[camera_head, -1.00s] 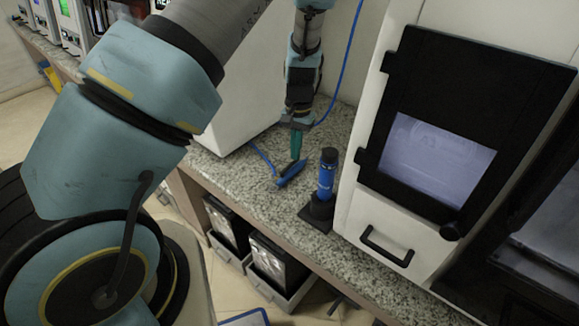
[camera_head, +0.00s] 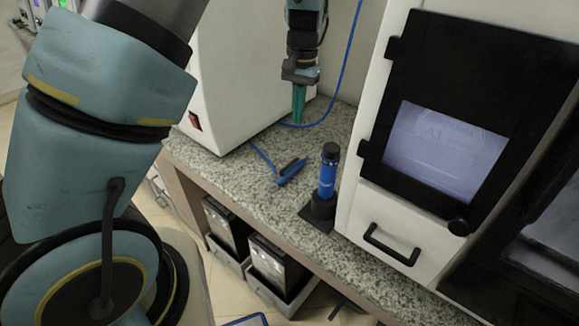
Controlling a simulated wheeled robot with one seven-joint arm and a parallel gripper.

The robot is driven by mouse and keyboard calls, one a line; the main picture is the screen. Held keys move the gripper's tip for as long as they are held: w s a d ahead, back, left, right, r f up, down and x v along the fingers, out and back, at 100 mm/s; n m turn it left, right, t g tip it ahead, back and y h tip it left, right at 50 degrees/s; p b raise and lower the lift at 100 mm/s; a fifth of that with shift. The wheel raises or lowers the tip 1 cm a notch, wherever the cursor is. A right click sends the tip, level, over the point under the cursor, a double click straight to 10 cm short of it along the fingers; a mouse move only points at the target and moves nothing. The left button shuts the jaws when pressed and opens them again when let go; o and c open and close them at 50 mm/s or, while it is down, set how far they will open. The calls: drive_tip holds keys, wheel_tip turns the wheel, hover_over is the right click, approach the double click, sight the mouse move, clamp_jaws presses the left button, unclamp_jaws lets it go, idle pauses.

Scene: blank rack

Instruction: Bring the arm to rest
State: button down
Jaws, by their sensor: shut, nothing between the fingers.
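My gripper (camera_head: 299,108) shows at the top middle, with teal fingers pointing down. It is shut with nothing in it and hangs above the granite counter. Below it and slightly left, a blue and black tool (camera_head: 291,171) lies on the counter, apart from the fingers. My large teal arm links fill the left of the view.
A blue cylinder with a black cap (camera_head: 328,172) stands upright in a black holder (camera_head: 318,213) near the counter's (camera_head: 222,178) front edge. A white machine with a dark-framed window (camera_head: 368,207) stands right; a white cabinet (camera_head: 236,75) stands left. Bins (camera_head: 272,285) sit below.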

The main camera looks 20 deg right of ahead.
drive_tip(key=s+a+r+n, duration=0.2)
drive_tip(key=a, duration=0.9)
drive_tip(key=s+a+r+n+t, duration=0.1)
drive_tip(key=s+a+n, duration=0.1)
drive_tip(key=a, duration=0.8)
drive_tip(key=s+a+r+n+t+h, duration=0.1)
drive_tip(key=a+n, duration=0.3)
drive_tip(key=a, duration=0.7)
drive_tip(key=shift+s+a+r, duration=0.35)
drive_tip(key=shift+s+r, duration=0.3)
drive_tip(key=shift+r, duration=0.15)
